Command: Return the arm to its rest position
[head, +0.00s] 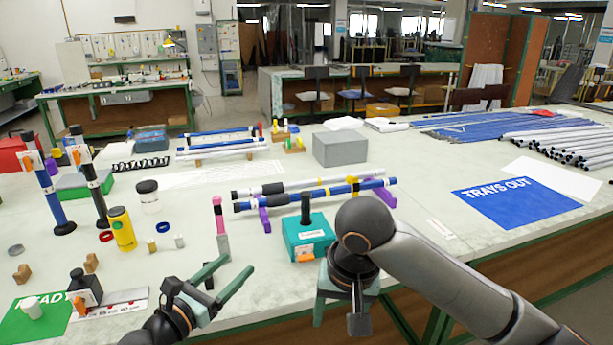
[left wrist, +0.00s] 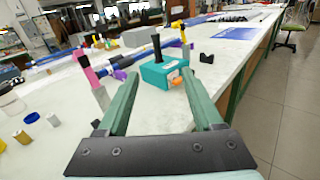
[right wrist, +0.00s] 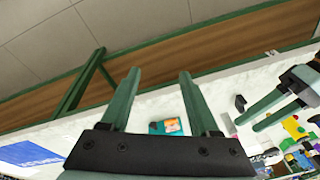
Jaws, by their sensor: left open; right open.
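My left gripper (head: 238,263) is open and empty over the front of the table (head: 400,215), with its green fingers spread. In the left wrist view its jaws (left wrist: 158,76) have nothing between them; the teal box (left wrist: 165,72) lies beyond them. My right gripper (head: 346,300) is near the table's front edge, partly hidden by its own arm. In the right wrist view its jaws (right wrist: 158,75) are open and empty, with the brown table front (right wrist: 230,50) behind. My left gripper (right wrist: 250,124) also shows there at the right.
The teal box (head: 307,240) with a black handle stands close to both grippers. Blue and white rods (head: 300,200) lie on purple supports behind it. A yellow bottle (head: 122,230), black-and-blue upright rods (head: 52,200) and a green READY mat (head: 35,318) are left. A blue TRAYS OUT sheet (head: 515,202) lies right.

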